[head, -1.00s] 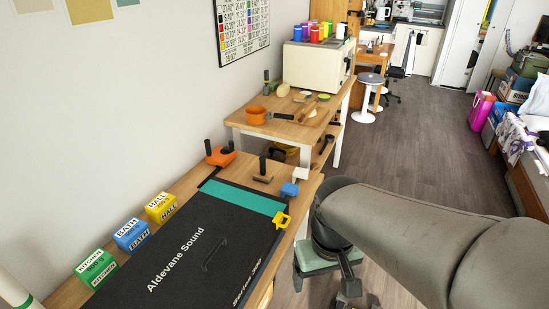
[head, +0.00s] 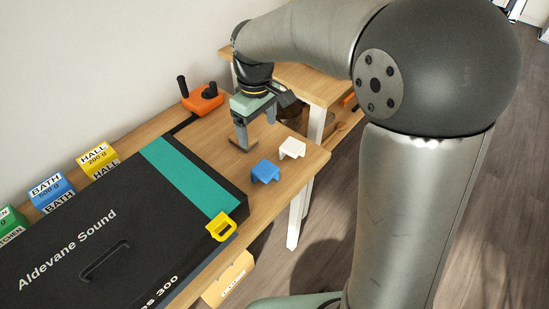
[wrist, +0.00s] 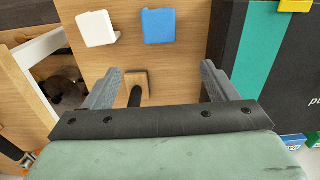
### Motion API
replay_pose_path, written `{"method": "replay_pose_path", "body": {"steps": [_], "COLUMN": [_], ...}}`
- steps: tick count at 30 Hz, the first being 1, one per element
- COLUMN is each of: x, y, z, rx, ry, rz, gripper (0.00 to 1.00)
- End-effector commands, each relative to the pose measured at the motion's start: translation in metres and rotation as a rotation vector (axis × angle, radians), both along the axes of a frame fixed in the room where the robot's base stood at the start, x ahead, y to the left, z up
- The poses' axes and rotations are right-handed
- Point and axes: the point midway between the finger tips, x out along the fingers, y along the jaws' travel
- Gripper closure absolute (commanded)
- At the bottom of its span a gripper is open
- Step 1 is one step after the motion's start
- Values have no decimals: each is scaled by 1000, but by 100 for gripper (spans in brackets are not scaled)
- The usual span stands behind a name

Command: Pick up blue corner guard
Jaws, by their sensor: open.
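The blue corner guard (head: 264,171) lies on the wooden bench top to the right of the black case. In the wrist view the blue guard (wrist: 158,26) sits near the top, beyond the fingertips and roughly centred between them. My gripper (head: 256,126) is open and empty, pointing down over the bench behind the blue guard in the head view. Its two spread fingers also show in the wrist view (wrist: 160,80). The gripper and the blue guard are apart.
A white corner guard (head: 292,148) lies beside the blue one. A yellow guard (head: 221,226) sits on the corner of the black case (head: 130,225). An orange tool (head: 202,98) stands behind.

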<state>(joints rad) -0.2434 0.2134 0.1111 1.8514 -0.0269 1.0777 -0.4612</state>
Motion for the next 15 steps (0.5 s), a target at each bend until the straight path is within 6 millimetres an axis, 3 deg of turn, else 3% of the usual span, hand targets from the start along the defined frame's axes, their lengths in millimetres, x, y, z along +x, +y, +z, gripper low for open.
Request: {"method": "replay_pose_path", "body": {"steps": [15], "x": [-1], "y": [0], "z": [-102], "rx": [-2], "ry": [4], "rz": [1], "gripper": [20]}}
